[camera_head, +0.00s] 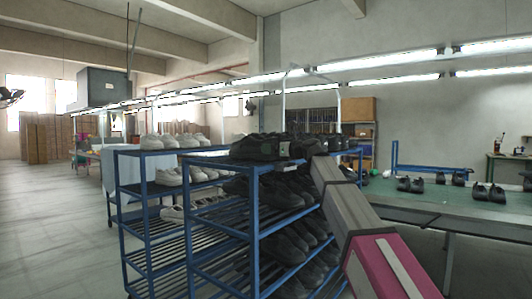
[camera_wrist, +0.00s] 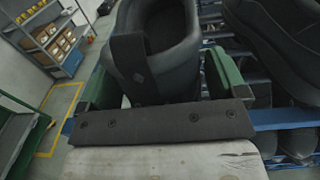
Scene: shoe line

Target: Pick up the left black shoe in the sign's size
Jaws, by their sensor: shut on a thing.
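A black shoe (camera_wrist: 150,62) sits between the two green fingers of my gripper (camera_wrist: 160,78) in the wrist view, heel end toward the camera. The fingers are closed against its sides. In the head view my gripper (camera_head: 287,164) reaches the top level of the blue rack (camera_head: 252,215), where black shoes (camera_head: 258,148) stand at the front edge. I cannot tell there whether the held shoe is lifted or still touching the shelf. Another black shoe (camera_wrist: 282,40) lies to the right in the wrist view. No readable size sign shows.
White shoes (camera_head: 172,141) stand on the neighbouring rack at left. More black shoes (camera_head: 285,240) fill the lower levels. A green table (camera_head: 447,205) with several black shoes is at right. Open floor (camera_head: 50,220) lies at left.

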